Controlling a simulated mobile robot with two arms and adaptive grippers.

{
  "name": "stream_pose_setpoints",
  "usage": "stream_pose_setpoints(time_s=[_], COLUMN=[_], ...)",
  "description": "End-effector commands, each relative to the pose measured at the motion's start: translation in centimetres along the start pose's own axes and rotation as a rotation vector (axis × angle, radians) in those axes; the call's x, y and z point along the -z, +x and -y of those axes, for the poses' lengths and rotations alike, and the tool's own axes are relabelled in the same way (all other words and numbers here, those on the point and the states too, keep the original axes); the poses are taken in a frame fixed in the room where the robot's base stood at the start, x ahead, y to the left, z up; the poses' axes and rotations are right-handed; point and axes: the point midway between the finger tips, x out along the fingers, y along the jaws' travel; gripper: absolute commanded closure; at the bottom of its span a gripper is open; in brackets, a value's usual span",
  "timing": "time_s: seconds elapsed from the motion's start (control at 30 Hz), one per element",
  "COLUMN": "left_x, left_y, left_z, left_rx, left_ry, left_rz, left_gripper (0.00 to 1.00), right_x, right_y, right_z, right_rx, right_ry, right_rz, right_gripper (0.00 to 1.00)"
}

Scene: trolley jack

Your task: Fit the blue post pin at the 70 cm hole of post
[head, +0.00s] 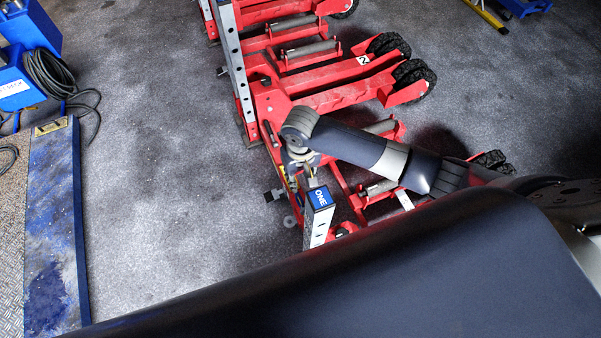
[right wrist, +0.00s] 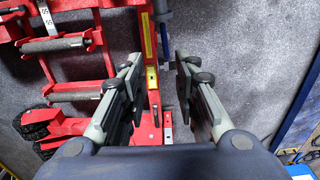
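A grey post with a row of holes and a blue cap marked ONE (head: 318,227) stands on a red trolley jack in the head view. My right gripper (head: 309,174) is just above and behind its cap in that view; I cannot tell whether they touch. In the right wrist view the two fingers of my right gripper (right wrist: 158,75) are apart, with nothing clearly held between them. A narrow blue piece (right wrist: 163,14) shows beyond the fingers; I cannot tell whether it is the blue post pin. The 70 cm hole cannot be made out. My left gripper is out of view.
More red jack frames (head: 330,97) with black wheels and rollers stand behind my right arm. Another holed grey post (head: 234,62) rises at their left. A blue-edged board (head: 55,225) and blue equipment (head: 30,30) are at the left. Bare grey floor lies between.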

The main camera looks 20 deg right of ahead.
Motion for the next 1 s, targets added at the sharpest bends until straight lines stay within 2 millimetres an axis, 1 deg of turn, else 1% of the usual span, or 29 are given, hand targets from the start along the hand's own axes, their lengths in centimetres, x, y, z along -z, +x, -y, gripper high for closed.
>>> stream_pose_setpoints(time_s=[0.03, 0.1, 0.2, 0.47, 0.5, 0.57, 0.6, 0.63, 1.0], left_x=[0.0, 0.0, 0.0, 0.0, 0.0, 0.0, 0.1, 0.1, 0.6], left_y=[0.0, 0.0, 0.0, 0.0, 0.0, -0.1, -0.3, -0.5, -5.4], left_z=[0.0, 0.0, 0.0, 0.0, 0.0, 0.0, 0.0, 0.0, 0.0], left_rx=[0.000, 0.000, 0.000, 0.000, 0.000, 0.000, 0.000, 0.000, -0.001], left_ry=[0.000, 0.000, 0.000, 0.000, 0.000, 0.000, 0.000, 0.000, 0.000], left_rz=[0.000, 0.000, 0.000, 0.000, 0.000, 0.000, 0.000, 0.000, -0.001], left_gripper=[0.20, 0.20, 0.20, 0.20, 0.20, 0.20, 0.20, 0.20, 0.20], right_x=[0.1, 0.1, 0.0, 0.0, 0.0, 0.0, 0.1, 0.1, 0.2], right_y=[-0.7, -1.4, -1.8, -2.0, -2.0, -2.1, -2.3, -2.5, -7.4], right_z=[0.0, 0.1, 0.0, 0.0, 0.0, 0.0, 0.0, 0.0, -0.1], right_rx=[0.001, 0.002, 0.000, 0.000, 0.000, 0.000, 0.000, 0.000, 0.000], right_ry=[0.000, -0.001, 0.000, 0.000, 0.000, 0.000, 0.000, 0.000, 0.000], right_rz=[-0.002, -0.002, 0.000, 0.000, 0.000, -0.001, -0.001, -0.001, -0.001], right_gripper=[0.71, 0.71, 0.71, 0.71, 0.74, 0.87, 0.96, 1.00, 1.00])
